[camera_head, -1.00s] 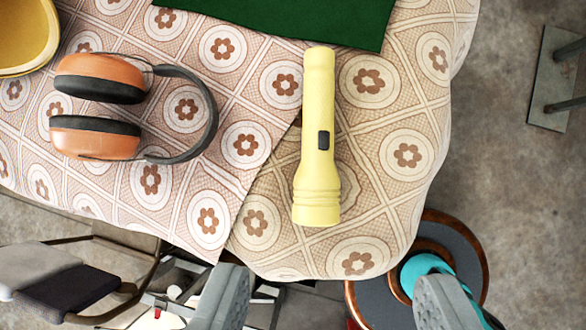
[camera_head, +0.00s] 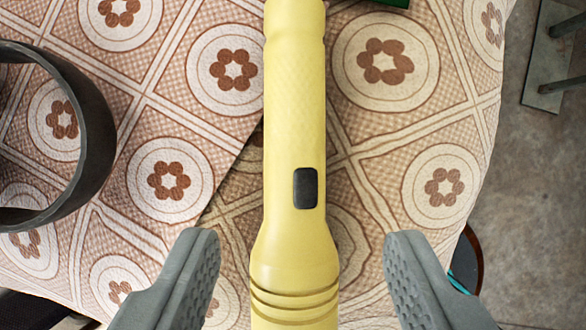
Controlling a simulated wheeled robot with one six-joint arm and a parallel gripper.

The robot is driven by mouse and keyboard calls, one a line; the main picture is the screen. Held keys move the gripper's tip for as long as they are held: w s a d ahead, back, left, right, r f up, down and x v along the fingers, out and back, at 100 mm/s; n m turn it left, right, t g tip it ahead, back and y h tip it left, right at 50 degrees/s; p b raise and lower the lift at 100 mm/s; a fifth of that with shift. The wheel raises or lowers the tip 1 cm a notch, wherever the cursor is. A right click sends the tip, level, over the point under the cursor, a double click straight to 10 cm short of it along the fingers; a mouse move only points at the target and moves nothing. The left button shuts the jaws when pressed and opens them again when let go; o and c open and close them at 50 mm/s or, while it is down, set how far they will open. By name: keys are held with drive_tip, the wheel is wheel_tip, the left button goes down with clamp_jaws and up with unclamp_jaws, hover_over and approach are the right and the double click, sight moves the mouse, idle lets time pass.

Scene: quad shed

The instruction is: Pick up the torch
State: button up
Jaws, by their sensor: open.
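The torch (camera_head: 294,130) is pale yellow with a black switch on its barrel. It lies on the patterned tablecloth, running up and down the picture, with its wider ringed head toward the bottom; both ends reach the picture's edge. My gripper (camera_head: 302,258) is open. One grey finger is to the left of the torch head and the other to the right, with a gap on each side. Neither finger touches the torch in this view. The exact height of the fingers above the cloth is hard to tell.
The black band of the ear defenders (camera_head: 92,130) lies at the left, clear of the left finger. The tablecloth (camera_head: 385,165) with brown flowers covers the table, whose edge curves down the right side. Beyond it is grey floor (camera_head: 540,190). A bit of green cloth shows at the top.

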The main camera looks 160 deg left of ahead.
sight(295, 212)
drive_tip(key=shift+x, duration=2.2)
drive_tip(key=shift+s+a+f, duration=0.1)
drive_tip(key=shift+s+a, duration=0.05)
clamp_jaws()
